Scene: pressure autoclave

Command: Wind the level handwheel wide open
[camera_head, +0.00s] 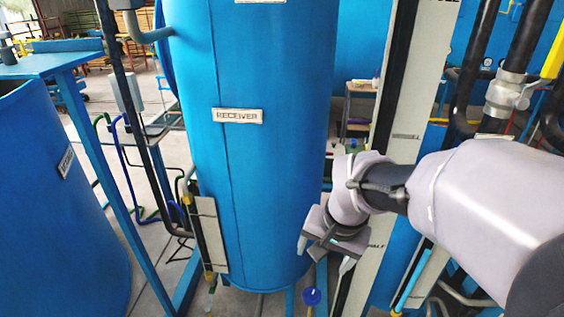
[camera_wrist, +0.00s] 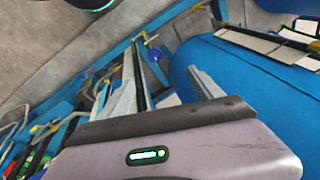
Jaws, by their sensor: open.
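A small blue handwheel (camera_head: 311,297) shows low at the bottom edge of the head view, just right of the blue receiver tank's (camera_head: 262,150) foot. No label on it can be read. A small blue round thing, probably the same wheel, shows in the wrist view (camera_wrist: 153,55), beyond the fingers. My gripper (camera_head: 326,256) is open and empty, pointing down at the tank's lower right side. It is above and a little right of the blue handwheel, apart from it. In the wrist view, my gripper's fingers (camera_wrist: 163,90) stand apart with nothing between them.
A tall white scale board (camera_head: 405,130) stands behind my arm, with a lower board marked "HALF". A smaller gauge plate (camera_head: 209,235) is left of the tank. Dark pipes (camera_head: 515,60) run at the right. A blue frame and another tank (camera_head: 60,210) fill the left.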

